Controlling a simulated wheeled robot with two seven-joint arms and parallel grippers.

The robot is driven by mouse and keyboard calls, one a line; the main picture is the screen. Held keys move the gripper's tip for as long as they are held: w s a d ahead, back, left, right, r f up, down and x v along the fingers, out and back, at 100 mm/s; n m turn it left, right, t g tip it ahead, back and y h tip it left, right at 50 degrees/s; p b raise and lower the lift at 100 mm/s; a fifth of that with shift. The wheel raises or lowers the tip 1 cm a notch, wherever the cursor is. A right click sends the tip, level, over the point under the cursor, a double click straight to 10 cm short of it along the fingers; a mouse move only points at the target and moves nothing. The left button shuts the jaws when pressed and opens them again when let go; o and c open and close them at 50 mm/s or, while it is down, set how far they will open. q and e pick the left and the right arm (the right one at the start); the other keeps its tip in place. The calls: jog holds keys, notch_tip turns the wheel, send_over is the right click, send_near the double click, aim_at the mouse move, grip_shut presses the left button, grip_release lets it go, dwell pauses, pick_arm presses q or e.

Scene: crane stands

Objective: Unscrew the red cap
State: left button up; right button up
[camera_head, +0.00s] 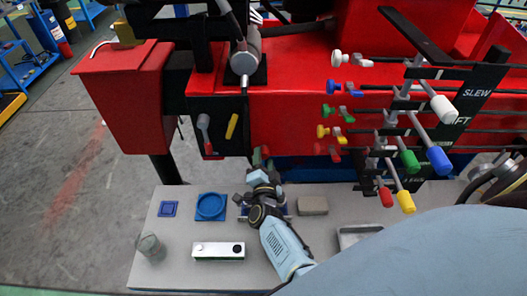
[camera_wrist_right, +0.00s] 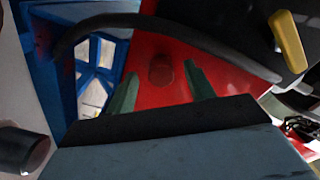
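The red cap (camera_wrist_right: 160,70) is a short round red cylinder on a red panel in the right wrist view. It shows between and beyond the two green fingers of my right gripper (camera_wrist_right: 162,85). The fingers are apart, with red panel visible between them and the cap. In the head view my right gripper (camera_head: 262,157) points away from me at the lower edge of the red crane body (camera_head: 300,90), above the back of the grey table. I cannot make out the cap there. My left gripper is not in view.
The grey table (camera_head: 175,272) holds a blue ring-shaped holder (camera_head: 211,206), a small blue tray (camera_head: 168,209), a white block (camera_head: 218,251), a clear cup (camera_head: 150,247) and a brown block (camera_head: 313,206). Coloured levers (camera_head: 438,158) stick out at right. A dark hose (camera_wrist_right: 170,28) crosses above the cap.

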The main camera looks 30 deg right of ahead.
jog(key=shift+d+r, duration=0.1)
jog(key=shift+c, duration=0.7)
